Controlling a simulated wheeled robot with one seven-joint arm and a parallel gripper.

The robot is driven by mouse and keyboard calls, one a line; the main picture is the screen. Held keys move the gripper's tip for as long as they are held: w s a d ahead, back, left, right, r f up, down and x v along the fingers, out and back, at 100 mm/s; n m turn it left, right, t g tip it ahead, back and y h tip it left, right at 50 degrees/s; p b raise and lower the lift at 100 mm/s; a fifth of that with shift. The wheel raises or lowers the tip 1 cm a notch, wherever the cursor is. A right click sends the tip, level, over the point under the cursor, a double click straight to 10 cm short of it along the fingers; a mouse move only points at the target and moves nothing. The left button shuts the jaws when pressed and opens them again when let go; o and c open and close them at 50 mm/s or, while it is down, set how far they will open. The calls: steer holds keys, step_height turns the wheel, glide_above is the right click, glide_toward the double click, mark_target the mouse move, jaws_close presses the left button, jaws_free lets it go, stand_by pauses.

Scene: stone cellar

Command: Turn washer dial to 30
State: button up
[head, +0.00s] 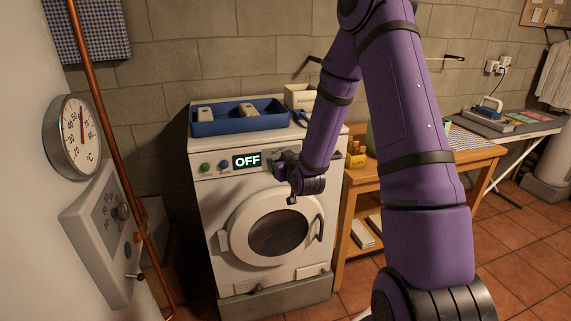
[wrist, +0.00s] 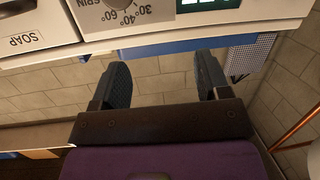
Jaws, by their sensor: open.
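The white washer (head: 225,190) stands against the wall, with a small display (head: 246,160) on its panel reading OFF. My gripper (head: 284,165) is in front of the panel, right of the display, and hides the dial in the head view. In the wrist view, the dial (wrist: 118,2) is cut off by the top edge, with upside-down marks 30°, 40°, 60° and SPIN by it. My gripper (wrist: 162,76) is open there with nothing between its fingers. The fingertips appear apart from the dial. Where the dial points cannot be told.
Green (head: 205,167) and blue (head: 224,164) buttons sit left of the display. A blue tray (head: 230,127) holding items is on top of the washer. A wooden table (head: 400,164) stands close on the right. A grey wall box (head: 100,230) and copper pipe (head: 104,120) are at left.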

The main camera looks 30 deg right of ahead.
steer(key=s+d+f+m+t+h, duration=0.2)
steer(key=d+f+h, duration=0.1)
steer(key=f, duration=0.3)
steer(key=x, duration=1)
steer(key=shift+w+f, duration=0.2)
steer(key=shift+w, duration=0.15)
steer(key=shift+d, duration=0.15)
steer(key=shift+c, duration=0.2)
steer(key=c, duration=0.9)
